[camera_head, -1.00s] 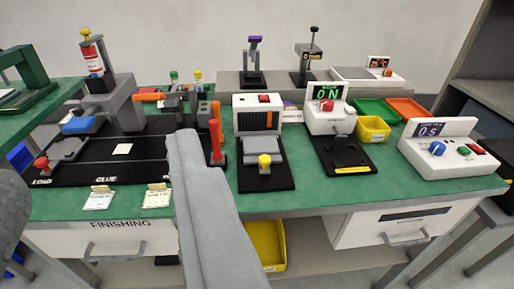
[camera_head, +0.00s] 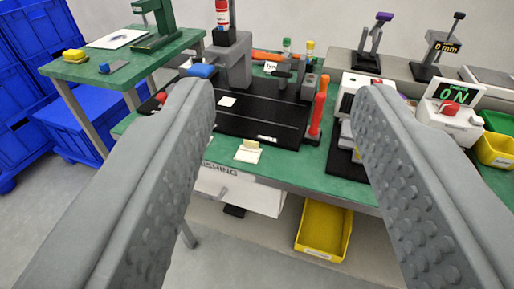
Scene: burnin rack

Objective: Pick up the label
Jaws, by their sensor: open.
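My gripper (camera_head: 284,96) is open and empty, its two grey fingers spread wide across the view. Between the fingers, farther off, a small white square (camera_head: 228,101) lies flat on the black board of the green bench. A small white piece with dark lettering (camera_head: 271,67) shows farther back. I cannot tell for sure which of these is the label. The left finger covers the left part of the board and front edge.
A red upright handle (camera_head: 318,108) stands at the board's right end. A grey press (camera_head: 232,60) rises at the back. A yellow bin (camera_head: 323,230) is below the bench. Blue crates (camera_head: 30,60) and a second green table (camera_head: 130,52) are at left.

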